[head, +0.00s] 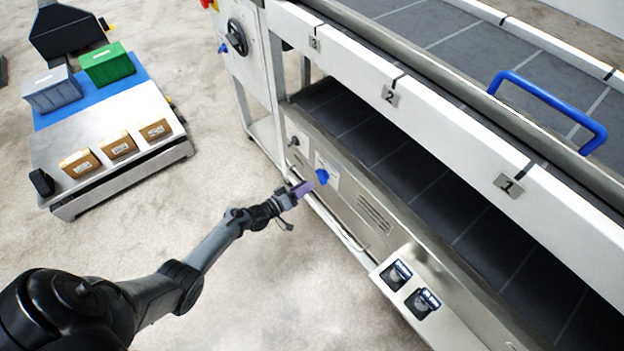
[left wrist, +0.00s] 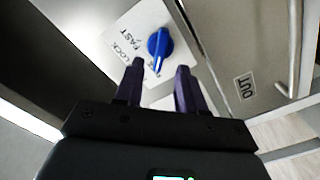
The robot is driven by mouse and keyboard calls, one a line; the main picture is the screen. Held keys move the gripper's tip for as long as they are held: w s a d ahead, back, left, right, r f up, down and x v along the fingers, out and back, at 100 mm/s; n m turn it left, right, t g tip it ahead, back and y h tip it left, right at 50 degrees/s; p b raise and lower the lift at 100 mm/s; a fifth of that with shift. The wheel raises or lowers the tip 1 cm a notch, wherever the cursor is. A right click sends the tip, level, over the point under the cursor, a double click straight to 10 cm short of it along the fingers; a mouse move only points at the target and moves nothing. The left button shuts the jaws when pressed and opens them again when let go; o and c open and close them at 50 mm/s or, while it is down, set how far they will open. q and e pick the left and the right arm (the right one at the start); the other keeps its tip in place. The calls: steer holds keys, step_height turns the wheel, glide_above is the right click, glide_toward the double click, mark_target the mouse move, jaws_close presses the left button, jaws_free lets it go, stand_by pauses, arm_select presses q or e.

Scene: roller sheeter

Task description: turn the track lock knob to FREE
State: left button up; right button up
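A blue knob (head: 322,176) sits on a white label plate on the machine's lower side panel. In the left wrist view the blue knob (left wrist: 159,44) has its narrow end toward my gripper. Small print beside it seems to read FAST and LOCK; I cannot read a FREE mark. My left gripper (head: 303,189) is in front of the knob, and its purple fingers (left wrist: 160,78) are spread apart. The knob's near end shows in line with the gap between the fingertips; I cannot tell whether they touch it. My right gripper is not in view.
A small black knob (head: 294,141) is up and left on the same panel. Two switches (head: 410,287) sit on a ledge to the lower right. A black rotary knob (head: 237,37) is on the end panel. A cart (head: 110,166) with bins stands left, with open floor between.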

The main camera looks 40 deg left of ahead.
arm_select(q)
steer(key=s+a+p, duration=0.1)
steer(key=s, duration=0.5)
steer(key=shift+p, duration=0.4)
steer(key=shift+a, duration=0.1)
